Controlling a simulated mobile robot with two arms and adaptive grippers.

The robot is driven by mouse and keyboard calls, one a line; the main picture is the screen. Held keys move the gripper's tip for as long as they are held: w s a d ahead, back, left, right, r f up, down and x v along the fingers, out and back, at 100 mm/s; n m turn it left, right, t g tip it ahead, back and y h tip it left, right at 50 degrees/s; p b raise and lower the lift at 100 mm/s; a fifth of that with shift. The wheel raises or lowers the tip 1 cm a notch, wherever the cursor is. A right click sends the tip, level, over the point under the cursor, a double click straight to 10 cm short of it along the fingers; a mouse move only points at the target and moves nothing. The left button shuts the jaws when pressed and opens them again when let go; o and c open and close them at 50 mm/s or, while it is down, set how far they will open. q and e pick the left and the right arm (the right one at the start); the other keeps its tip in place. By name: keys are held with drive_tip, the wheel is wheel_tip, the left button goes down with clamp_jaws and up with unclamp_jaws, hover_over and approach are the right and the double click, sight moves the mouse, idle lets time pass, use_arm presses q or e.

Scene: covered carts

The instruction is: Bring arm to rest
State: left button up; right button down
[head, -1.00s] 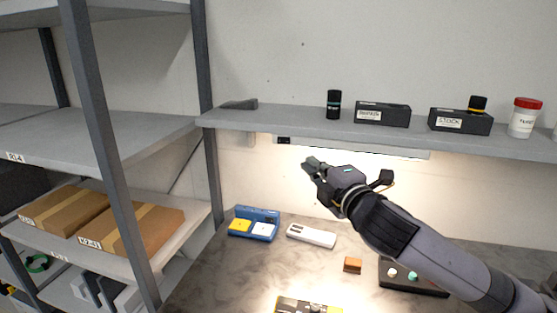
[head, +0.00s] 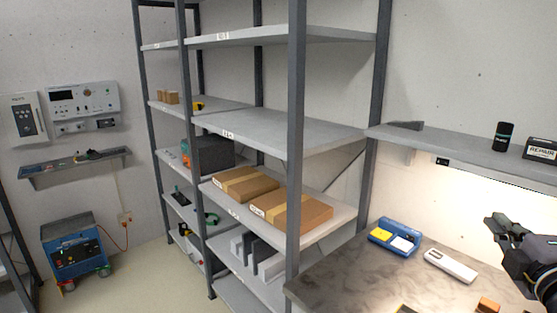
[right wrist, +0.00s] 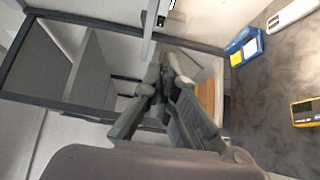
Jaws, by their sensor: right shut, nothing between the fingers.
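My right gripper (head: 497,228) is at the right edge of the head view, in the air above the workbench (head: 345,278). It is shut and empty. In the right wrist view its fingers (right wrist: 160,70) come together in the middle of the picture. Part of my right arm is cut off by the right edge of the head view. My left gripper is in neither view.
Shelving (head: 297,120) with two cardboard boxes (head: 290,210) stands left of the workbench. A wall shelf (head: 460,146) runs above the bench. A yellow meter (right wrist: 305,112) shows in the wrist view.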

drive_tip(key=s+a+f+m+g, duration=0.2)
drive_tip(key=s+f+m+g, duration=0.1)
drive_tip(key=f, duration=0.6)
drive_tip(key=s+a+f+m+g, duration=0.2)
drive_tip(key=s+f, duration=0.1)
drive_tip(key=f, duration=0.6)
drive_tip(key=s+a+f+m+g, duration=0.1)
drive_tip(key=s+f+m+g, duration=0.2)
drive_tip(key=f, duration=0.6)
drive_tip(key=s+a+f+m+g+y, duration=0.4)
drive_tip(key=s+a+f+m+g, duration=0.2)
drive_tip(key=s+a+f, duration=0.9)
drive_tip(key=s+f+g, duration=0.1)
drive_tip(key=s+f, duration=0.2)
drive_tip(key=f, duration=2.2)
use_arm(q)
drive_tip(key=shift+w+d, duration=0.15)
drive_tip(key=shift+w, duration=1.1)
use_arm(e)
drive_tip(key=s+d+f, duration=0.1)
drive_tip(key=s+f, duration=0.6)
drive_tip(key=s, duration=0.1)
drive_tip(key=s+d+f+g, duration=0.1)
drive_tip(key=s+d+f, duration=0.1)
drive_tip(key=s+f, duration=0.6)
drive_tip(key=shift+s+d+f+n+g+h, duration=0.2)
drive_tip(key=shift+d+f+n+g+h, duration=0.1)
